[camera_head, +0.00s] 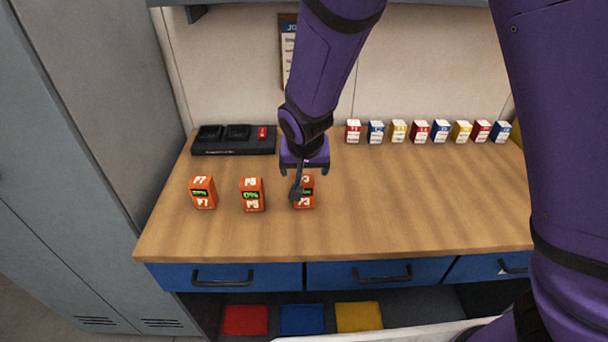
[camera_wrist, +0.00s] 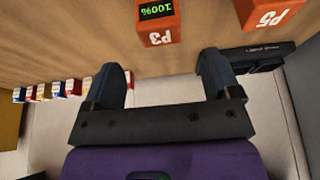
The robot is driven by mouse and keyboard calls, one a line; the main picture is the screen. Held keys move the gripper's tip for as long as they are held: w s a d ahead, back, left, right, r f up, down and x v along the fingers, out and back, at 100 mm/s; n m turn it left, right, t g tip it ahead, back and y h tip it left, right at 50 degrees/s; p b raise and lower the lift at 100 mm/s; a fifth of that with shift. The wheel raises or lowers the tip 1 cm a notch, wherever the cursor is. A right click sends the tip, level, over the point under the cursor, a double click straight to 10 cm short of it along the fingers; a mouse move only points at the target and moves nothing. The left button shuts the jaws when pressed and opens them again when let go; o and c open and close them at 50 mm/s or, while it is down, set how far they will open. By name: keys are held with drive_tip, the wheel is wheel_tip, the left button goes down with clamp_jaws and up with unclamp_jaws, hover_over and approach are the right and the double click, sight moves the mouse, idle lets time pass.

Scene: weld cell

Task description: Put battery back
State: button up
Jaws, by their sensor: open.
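Three orange batteries stand in a row on the workbench in the head view. P7 (camera_head: 203,193) is at the left; its green reading is too small to tell. P5 (camera_head: 252,195) is in the middle and reads 0%. P3 (camera_head: 308,203) is at the right, partly hidden by my gripper (camera_head: 298,188). In the wrist view P3 (camera_wrist: 158,28) reads 100%, and P5 (camera_wrist: 268,12) is at the upper right. My gripper (camera_wrist: 168,70) is open, its fingers apart with nothing between them, close to P3. A black charger (camera_head: 233,146) stands behind the batteries; it also shows in the wrist view (camera_wrist: 262,58).
The wooden bench top (camera_head: 420,205) is clear to the right. A row of small coloured boxes (camera_head: 420,132) stands along the back wall. Blue drawers (camera_head: 235,276) are below the front edge. A grey locker (camera_head: 85,150) stands at the left.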

drive_tip(key=shift+v, duration=0.95)
drive_tip(key=s+d+r+y, duration=0.1)
drive_tip(key=s+d+r, duration=0.2)
drive_tip(key=d+r, duration=0.55)
drive_tip(key=s+d+r+y, duration=0.1)
drive_tip(key=s+d+r, duration=0.2)
drive_tip(key=d+r, duration=0.5)
drive_tip(key=s+d+r+h, duration=0.1)
drive_tip(key=s+d+r, duration=0.2)
drive_tip(key=s+d, duration=0.2)
drive_tip(key=s+d+r, duration=0.4)
drive_tip(key=s+d, duration=0.1)
drive_tip(key=s, duration=0.6)
drive_tip(key=shift+s+d+r+t+h, duration=0.15)
drive_tip(key=shift+s+d+t+h, duration=0.05)
drive_tip(key=shift+s+t+h, duration=0.2)
drive_tip(key=shift+w, duration=0.1)
